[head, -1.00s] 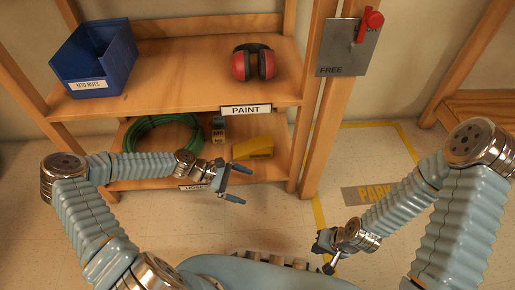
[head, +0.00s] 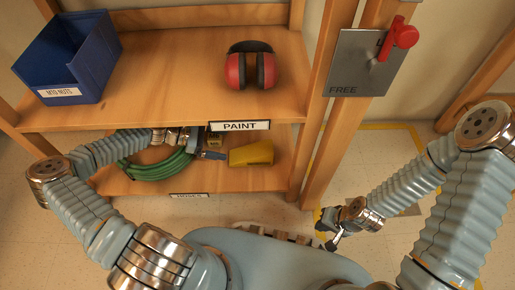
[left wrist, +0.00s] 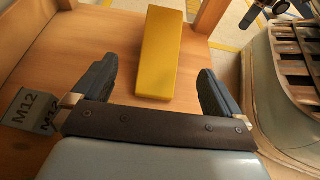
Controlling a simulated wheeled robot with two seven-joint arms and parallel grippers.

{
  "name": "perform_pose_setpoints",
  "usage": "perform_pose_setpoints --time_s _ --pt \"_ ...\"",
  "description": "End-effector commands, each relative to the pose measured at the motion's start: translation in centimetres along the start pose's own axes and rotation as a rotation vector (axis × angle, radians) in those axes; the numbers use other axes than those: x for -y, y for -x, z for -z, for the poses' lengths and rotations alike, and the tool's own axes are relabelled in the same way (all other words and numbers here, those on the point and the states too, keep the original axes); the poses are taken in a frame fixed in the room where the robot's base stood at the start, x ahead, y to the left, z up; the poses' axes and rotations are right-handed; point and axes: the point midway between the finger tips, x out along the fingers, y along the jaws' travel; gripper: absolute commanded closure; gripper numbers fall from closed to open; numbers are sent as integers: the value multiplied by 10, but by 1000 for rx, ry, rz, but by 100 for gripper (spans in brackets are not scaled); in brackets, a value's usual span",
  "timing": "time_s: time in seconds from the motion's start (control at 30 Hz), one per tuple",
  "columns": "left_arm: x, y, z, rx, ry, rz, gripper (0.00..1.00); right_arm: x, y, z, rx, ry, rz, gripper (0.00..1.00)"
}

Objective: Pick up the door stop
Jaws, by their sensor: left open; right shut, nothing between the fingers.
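The door stop (head: 252,153) is a yellow wedge lying on the lower shelf, near its right side. In the left wrist view the yellow door stop (left wrist: 160,55) lies ahead, between the lines of the two fingers. My left gripper (head: 212,154) reaches in over the lower shelf, just left of the door stop, partly hidden under the upper shelf. In the left wrist view my left gripper (left wrist: 158,88) is open, its fingers apart on either side of the wedge's near end. My right gripper (head: 328,232) is shut and empty, low at the right, away from the shelf.
A coiled green hose (head: 160,168) lies left on the lower shelf. A grey M12 box (left wrist: 30,110) is close left of my left gripper. The upper shelf (head: 180,75) overhangs, holding a blue bin (head: 72,58) and red earmuffs (head: 251,66). A wooden post (head: 330,130) stands right.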

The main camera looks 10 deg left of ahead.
Motion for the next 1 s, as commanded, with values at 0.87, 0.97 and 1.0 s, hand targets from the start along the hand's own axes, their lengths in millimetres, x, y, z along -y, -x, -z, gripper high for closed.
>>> perform_pose_setpoints --time_s 0.87,0.97,1.0 --pt "4 -130 1 2 -1 0 0 -12 -30 1 -8 -2 -1 100" --pt "3 -131 0 1 -1 -1 0 -11 -30 1 -8 -2 -1 100" --pt "3 -131 0 1 -1 -1 0 -11 -30 1 -8 -2 -1 100"
